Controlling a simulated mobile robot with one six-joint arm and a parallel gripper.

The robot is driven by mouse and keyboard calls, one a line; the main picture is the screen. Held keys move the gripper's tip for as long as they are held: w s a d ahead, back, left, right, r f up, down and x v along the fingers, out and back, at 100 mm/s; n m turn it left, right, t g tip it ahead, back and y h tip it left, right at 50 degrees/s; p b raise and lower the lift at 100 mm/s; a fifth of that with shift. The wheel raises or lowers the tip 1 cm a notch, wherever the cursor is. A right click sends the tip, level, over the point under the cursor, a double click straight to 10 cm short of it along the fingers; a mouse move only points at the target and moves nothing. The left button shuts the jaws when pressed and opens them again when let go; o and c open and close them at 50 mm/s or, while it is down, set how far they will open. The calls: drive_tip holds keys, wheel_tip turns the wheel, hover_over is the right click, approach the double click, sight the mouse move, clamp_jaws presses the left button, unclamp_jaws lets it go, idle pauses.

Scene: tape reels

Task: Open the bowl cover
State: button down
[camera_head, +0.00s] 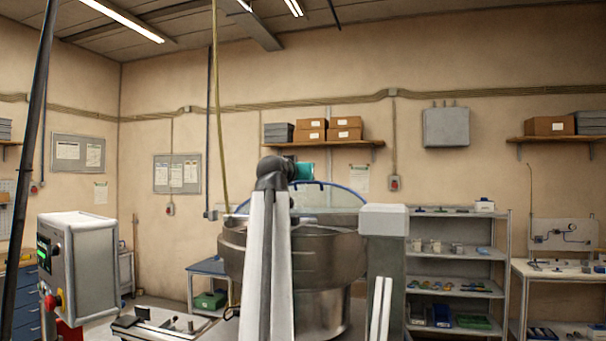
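A large steel bowl (335,259) stands in the middle of the view. Its cover (340,199) is clear with a blue rim, and the rim shows as an arc above the bowl's far side. I cannot tell whether the cover lies shut or is tilted up. My arm rises in front of the bowl, with a dark joint and a teal part at its top, in front of the cover's left part. My gripper's fingers do not show, so its contact with the cover cannot be seen.
A grey post (385,222) stands close to the bowl's right side. A control box (78,265) with a red button is at the left. Shelving (455,255) and a workbench (560,268) stand at the right. A small table (209,267) is behind the bowl.

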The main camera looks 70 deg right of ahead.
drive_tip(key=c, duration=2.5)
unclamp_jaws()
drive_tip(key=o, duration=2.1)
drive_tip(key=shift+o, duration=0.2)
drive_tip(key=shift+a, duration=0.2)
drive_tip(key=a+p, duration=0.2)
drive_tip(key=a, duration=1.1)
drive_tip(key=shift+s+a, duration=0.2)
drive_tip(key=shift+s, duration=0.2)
